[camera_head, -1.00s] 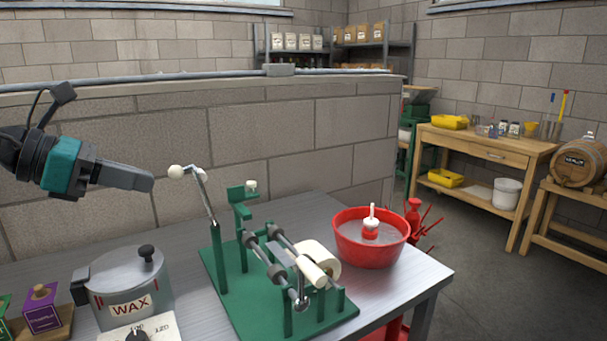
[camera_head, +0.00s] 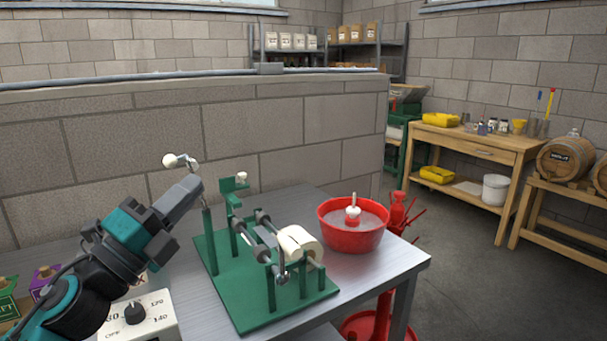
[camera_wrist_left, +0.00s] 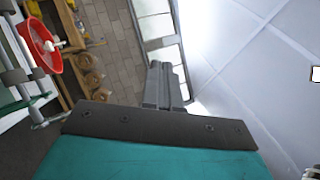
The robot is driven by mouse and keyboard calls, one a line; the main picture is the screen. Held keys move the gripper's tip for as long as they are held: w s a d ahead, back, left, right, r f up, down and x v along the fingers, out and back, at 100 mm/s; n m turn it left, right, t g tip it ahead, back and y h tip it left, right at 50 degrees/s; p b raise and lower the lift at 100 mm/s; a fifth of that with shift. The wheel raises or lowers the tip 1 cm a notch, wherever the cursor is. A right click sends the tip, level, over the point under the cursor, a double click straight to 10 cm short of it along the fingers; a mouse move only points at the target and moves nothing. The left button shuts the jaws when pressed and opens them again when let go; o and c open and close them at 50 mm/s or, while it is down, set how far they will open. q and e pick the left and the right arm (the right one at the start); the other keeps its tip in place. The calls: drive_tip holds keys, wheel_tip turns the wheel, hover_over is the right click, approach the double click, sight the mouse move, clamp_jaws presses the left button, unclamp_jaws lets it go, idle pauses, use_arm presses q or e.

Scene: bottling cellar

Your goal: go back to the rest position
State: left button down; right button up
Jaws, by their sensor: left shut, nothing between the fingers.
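My left gripper (camera_head: 188,191) is shut and empty. In the head view it is raised above the left part of the metal table, its tip close to the upright lever of the green machine (camera_head: 262,312); I cannot tell whether they touch. In the left wrist view the shut fingers (camera_wrist_left: 165,85) point toward a window and a pale ceiling, with nothing between them. My left arm hides most of the wax pot. My right gripper is not in view.
The green machine has a white-knobbed lever (camera_head: 170,161) and a cream roll (camera_head: 299,243). A red bowl (camera_head: 352,238) of liquid holds a red and white float. A dial box (camera_head: 140,318) sits at the front. A block wall (camera_head: 240,130) stands behind the table.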

use_arm(q)
drive_tip(key=s+a+f+n+g+y, duration=0.1)
drive_tip(key=s+a+f+n+y, duration=0.1)
drive_tip(key=f+n+y, duration=0.3)
drive_tip(key=s+a+f+n+g+y, duration=0.2)
drive_tip(key=f+n+y, duration=0.3)
drive_tip(key=f+n, duration=0.4)
drive_tip(key=s+a+f+n+g+y, duration=0.2)
drive_tip(key=s+f+n+y, duration=0.1)
drive_tip(key=f+n, duration=0.4)
drive_tip(key=shift+s+a+f+y, duration=0.25)
drive_tip(key=shift+s+f+y, duration=0.25)
drive_tip(key=shift+y, duration=0.4)
drive_tip(key=s+d+f+n+g+h, duration=0.1)
drive_tip(key=s+f+n+g, duration=0.2)
drive_tip(key=s+f+g, duration=0.5)
drive_tip(key=s+d+f+n+g+h, duration=0.1)
drive_tip(key=s+d+f+n+g, duration=0.2)
drive_tip(key=s, duration=0.9)
drive_tip(key=w+d+f+m+t+h, duration=0.1)
drive_tip(key=w+f+t, duration=0.6)
drive_tip(key=f, duration=0.3)
drive_tip(key=shift+w+d+f+t, duration=0.2)
drive_tip(key=shift+w+d+t, duration=0.15)
drive_tip(key=shift+w+t, duration=0.05)
